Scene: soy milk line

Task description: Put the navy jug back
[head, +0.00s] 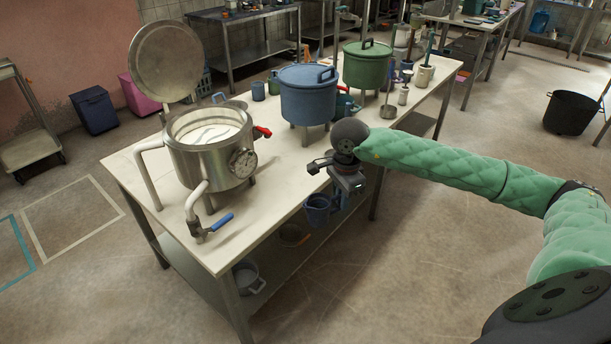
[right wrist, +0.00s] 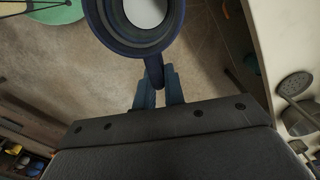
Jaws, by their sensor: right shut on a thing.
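The navy jug (head: 317,209) hangs from my right gripper (head: 334,190), beside the front long edge of the pale-topped table (head: 268,199). In the right wrist view the jug (right wrist: 94,22) is seen from above, with a pale round patch inside. Its handle points toward my right gripper (right wrist: 158,90), and both blue fingers are closed on that handle. In the head view the wrist hides part of the jug's upper side. My left gripper is not in view.
A steel pot with gauge and tap (head: 211,155) stands on the table's near end, its lid (head: 165,62) raised. A blue lidded pot (head: 307,101) and a green lidded pot (head: 366,70) stand farther back. A grey pot (head: 246,277) sits on the lower shelf.

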